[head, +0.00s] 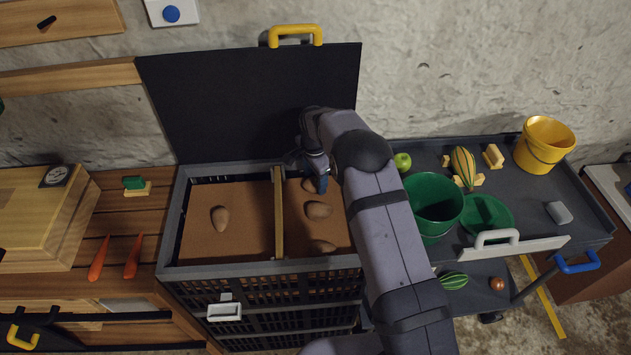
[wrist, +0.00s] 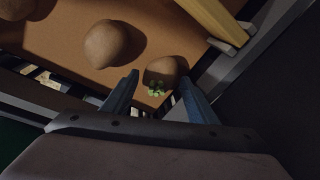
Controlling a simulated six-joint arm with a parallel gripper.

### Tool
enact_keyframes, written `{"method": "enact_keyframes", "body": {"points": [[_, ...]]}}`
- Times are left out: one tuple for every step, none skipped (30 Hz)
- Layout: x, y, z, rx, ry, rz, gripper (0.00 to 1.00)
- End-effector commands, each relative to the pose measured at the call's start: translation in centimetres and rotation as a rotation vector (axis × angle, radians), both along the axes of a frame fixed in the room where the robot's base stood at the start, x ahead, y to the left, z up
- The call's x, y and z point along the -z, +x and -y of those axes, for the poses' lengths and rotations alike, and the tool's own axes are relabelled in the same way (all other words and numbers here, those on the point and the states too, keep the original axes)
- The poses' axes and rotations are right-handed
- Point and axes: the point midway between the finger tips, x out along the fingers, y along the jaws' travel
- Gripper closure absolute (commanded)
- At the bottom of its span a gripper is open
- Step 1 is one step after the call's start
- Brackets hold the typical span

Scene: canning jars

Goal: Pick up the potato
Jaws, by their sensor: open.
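A brown potato (wrist: 163,69) with small green sprouts lies in the far corner of the crate's right compartment; it shows partly in the head view (head: 308,185), where my gripper covers some of it. My gripper (head: 319,182) is open over that corner. In the wrist view its two blue fingers (wrist: 158,76) stand on either side of the sprouted potato. I cannot tell whether they touch it. A second potato (head: 319,209) and a third (head: 322,247) lie nearer in the same compartment. Another potato (head: 220,219) lies alone in the left compartment.
The black crate (head: 215,261) has a wooden divider (head: 279,215) and a raised dark lid (head: 245,95) behind it. A cart to the right holds a green bucket (head: 433,230) and a yellow bucket (head: 544,147). Two carrots (head: 133,257) lie on the left bench.

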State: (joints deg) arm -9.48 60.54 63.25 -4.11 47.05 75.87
Motion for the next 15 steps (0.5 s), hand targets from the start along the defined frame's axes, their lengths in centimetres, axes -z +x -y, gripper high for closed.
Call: {"method": "enact_keyframes", "body": {"points": [[0.5, 0.1, 0.0, 0.000, 0.000, -0.001, 0.47], [0.7, 0.2, 0.0, 0.000, 0.000, 0.000, 0.47], [1.0, 0.2, 0.0, 0.000, 0.000, 0.000, 0.47], [1.3, 0.3, 0.0, 0.000, 0.000, 0.000, 0.47], [1.4, 0.3, 0.0, 0.000, 0.000, 0.000, 0.47], [1.6, 0.3, 0.0, 0.000, 0.000, 0.001, 0.47], [1.6, 0.3, 0.1, 0.000, 0.000, 0.002, 0.47], [1.7, 0.4, 0.0, 0.000, 0.000, 0.002, 0.47], [1.7, 0.4, 0.1, 0.000, 0.000, 0.002, 0.47], [1.8, 0.4, 0.1, 0.000, 0.000, 0.002, 0.47], [1.8, 0.4, 0.1, 0.000, 0.000, 0.002, 0.47], [1.8, 0.4, 0.0, 0.000, 0.000, 0.002, 0.47], [1.8, 0.4, 0.0, 0.000, 0.000, 0.002, 0.47], [1.8, 0.4, 0.0, 0.000, 0.000, 0.002, 0.47], [1.8, 0.4, 0.0, 0.000, 0.000, 0.002, 0.54]]}}
